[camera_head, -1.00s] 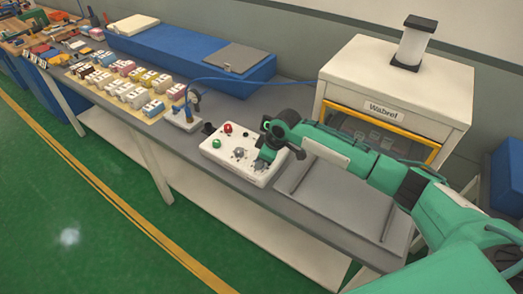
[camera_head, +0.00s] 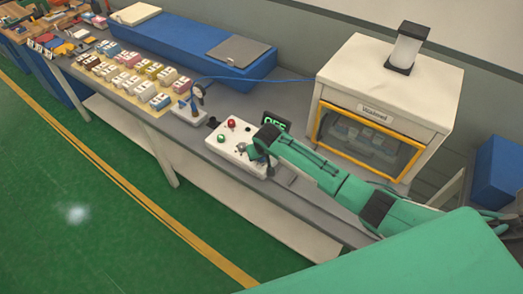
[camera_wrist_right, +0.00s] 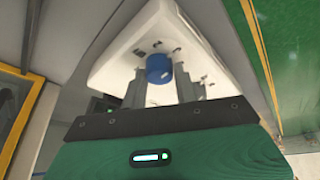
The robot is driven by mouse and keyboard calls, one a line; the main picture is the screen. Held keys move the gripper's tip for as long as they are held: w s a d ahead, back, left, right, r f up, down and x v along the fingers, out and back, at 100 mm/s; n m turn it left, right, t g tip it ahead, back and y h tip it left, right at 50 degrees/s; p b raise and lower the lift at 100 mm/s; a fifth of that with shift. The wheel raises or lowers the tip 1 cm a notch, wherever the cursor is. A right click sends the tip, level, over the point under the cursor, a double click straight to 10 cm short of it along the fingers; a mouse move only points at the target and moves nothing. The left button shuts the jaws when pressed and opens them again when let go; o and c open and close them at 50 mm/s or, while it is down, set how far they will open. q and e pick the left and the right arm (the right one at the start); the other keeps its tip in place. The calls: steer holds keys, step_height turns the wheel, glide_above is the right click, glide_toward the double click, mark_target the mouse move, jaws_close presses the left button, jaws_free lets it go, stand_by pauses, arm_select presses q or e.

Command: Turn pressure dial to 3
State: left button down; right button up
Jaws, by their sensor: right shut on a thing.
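The white control box (camera_head: 226,139) stands on the bench with a red button (camera_head: 232,123) and a green button (camera_head: 221,139) on top. My right gripper (camera_head: 258,163) is at the box's right part, and my arm hides much of that side. In the right wrist view, a round blue dial (camera_wrist_right: 158,68) on the white panel (camera_wrist_right: 135,45) sits between the fingertips of my right gripper (camera_wrist_right: 161,82), which is shut on it. The dial's markings are too small to read. My left gripper is out of view.
The white machine (camera_head: 385,85) with a yellow-framed window is at the right. A gauge stand (camera_head: 190,108) and several small boxes (camera_head: 130,80) stand to the left.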

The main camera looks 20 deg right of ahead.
steer(key=shift+m+h+p, duration=0.3)
steer(key=shift+m+p, duration=0.15)
steer(key=shift+m, duration=0.35)
steer(key=o, duration=1)
steer(key=b+v, duration=0.3)
steer(key=v, duration=1)
steer(key=shift+a+r, duration=0.1)
steer(key=shift+r, duration=0.35)
steer(key=shift+f, duration=0.1)
